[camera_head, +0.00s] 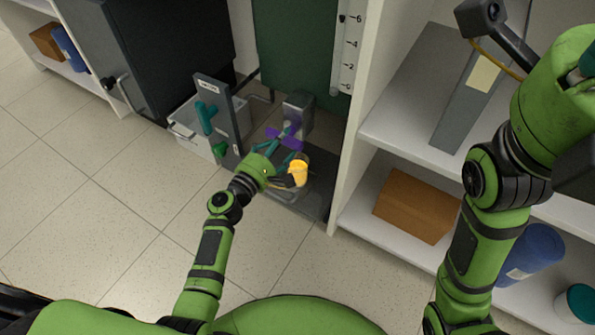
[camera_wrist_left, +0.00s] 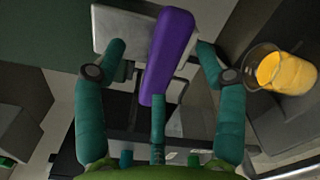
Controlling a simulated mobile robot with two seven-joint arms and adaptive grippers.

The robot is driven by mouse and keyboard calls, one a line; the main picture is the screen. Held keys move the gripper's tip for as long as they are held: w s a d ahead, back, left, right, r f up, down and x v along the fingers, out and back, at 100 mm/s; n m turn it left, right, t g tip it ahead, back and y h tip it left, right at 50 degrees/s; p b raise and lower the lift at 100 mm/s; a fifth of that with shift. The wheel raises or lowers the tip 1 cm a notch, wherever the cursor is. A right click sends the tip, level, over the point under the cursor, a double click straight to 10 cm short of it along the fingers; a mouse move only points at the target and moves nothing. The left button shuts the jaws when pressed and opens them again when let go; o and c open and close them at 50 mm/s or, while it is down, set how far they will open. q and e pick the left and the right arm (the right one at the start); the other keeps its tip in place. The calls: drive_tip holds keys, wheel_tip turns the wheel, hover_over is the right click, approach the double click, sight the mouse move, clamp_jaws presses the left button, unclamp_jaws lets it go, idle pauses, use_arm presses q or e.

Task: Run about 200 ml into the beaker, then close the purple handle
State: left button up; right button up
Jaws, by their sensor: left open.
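The purple handle (camera_head: 291,134) sits on a grey block at the back of the rig. In the left wrist view the purple handle (camera_wrist_left: 168,55) lies lengthwise between the teal fingers of my left gripper (camera_wrist_left: 160,62), which is open with gaps on both sides. In the head view my left gripper (camera_head: 279,145) reaches the handle from the front and partly hides it. The beaker (camera_head: 299,172) stands just right of the gripper with orange-yellow liquid in it. It also shows in the left wrist view (camera_wrist_left: 284,73). I cannot read its level. My right gripper is out of view.
A grey upright panel (camera_head: 217,112) with a teal handle (camera_head: 205,117) and a green handle (camera_head: 220,150) stands left of my gripper. A numbered scale (camera_head: 348,45) is behind. White shelving (camera_head: 350,185) with a brown box (camera_head: 416,206) bounds the right. Tiled floor is clear at left.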

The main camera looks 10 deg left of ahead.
use_arm(q)
drive_tip(key=v, duration=0.7)
drive_tip(key=shift+s+a+p, duration=0.2)
drive_tip(key=shift+s+p, duration=0.15)
